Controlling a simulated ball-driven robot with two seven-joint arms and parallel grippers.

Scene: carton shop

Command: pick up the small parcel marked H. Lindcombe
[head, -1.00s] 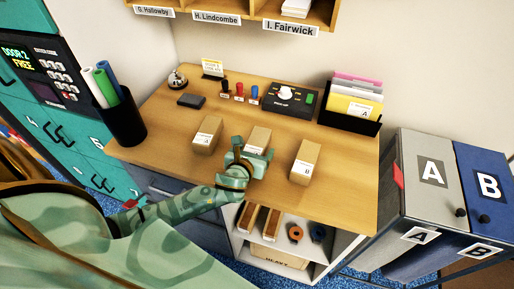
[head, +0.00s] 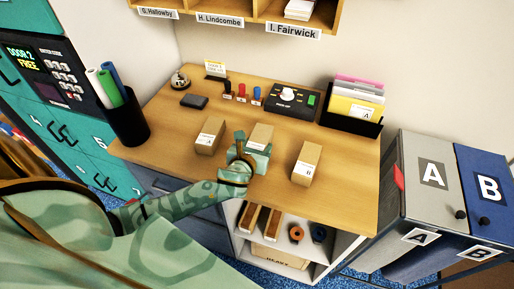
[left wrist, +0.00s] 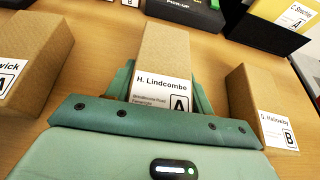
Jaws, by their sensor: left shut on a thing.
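The small parcel marked H. Lindcombe (head: 262,133) is a brown box in the middle of three on the wooden desk. In the left wrist view, the parcel (left wrist: 165,50) shows a white label reading "H. Lindcombe" with a boxed A. My left gripper (head: 256,152) is shut on the parcel, with a green finger on each side of it. I cannot tell whether its underside is clear of the desk. My right gripper is not in view.
Parcels stand at left (head: 210,136) and right, the right one marked G. Hollowby (left wrist: 270,112). Behind are a control box (head: 291,97) and a black file holder (head: 350,119). The desk (head: 340,180) is bare at front right.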

